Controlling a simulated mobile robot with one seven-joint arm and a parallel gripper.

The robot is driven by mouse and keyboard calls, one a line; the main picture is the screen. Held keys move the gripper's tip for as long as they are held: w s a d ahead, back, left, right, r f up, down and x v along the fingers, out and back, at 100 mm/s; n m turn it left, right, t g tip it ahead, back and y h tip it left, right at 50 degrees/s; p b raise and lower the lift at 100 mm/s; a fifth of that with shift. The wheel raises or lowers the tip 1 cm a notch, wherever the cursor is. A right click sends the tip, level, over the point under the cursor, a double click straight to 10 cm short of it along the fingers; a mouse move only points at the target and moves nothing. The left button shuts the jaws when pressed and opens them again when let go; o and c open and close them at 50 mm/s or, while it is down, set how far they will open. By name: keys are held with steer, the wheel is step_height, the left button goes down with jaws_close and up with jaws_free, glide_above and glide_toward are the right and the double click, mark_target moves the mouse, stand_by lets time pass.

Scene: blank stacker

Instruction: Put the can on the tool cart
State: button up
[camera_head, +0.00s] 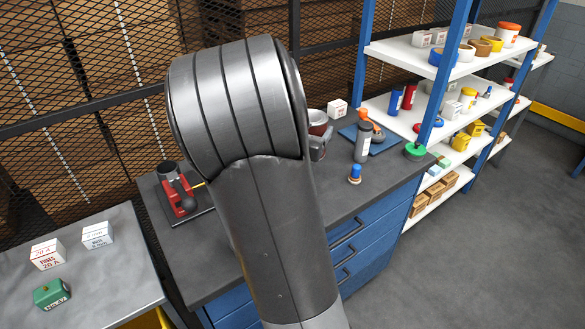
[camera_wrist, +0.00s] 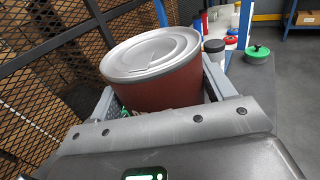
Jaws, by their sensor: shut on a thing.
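A dark red can with a silver lid (camera_wrist: 155,52) fills the middle of the wrist view, upright or slightly tilted. My gripper (camera_wrist: 163,92) is shut on it, one grey finger on each side. In the head view the can (camera_head: 317,118) shows only in part behind my arm, with part of my gripper (camera_head: 320,143) beside it. Its base is hidden, so I cannot tell whether it touches the bench. A dark-topped bench with blue drawers (camera_head: 345,200) and a grey metal-topped table (camera_head: 115,275) are in view; I cannot tell which is the tool cart.
The metal table holds two white boxes and a green box (camera_head: 52,293). Loaded shelves (camera_head: 405,122) stand right.

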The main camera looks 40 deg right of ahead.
steer(key=shift+w+f, duration=0.1)
steer(key=shift+f, duration=0.6)
steer(key=shift+w+a+f, duration=1.15)
steer(key=shift+w+f, duration=0.4)
steer(key=shift+f, duration=0.3)
steer(key=shift+w+a+f, duration=1.2)
steer(key=shift+w+f, duration=0.35)
steer(key=shift+f, duration=0.3)
steer(key=shift+w+a+f, duration=1.15)
steer(key=shift+w+f, duration=0.4)
steer(key=shift+f, duration=0.3)
steer(key=shift+f, duration=0.15)
steer(key=o, duration=1.4)
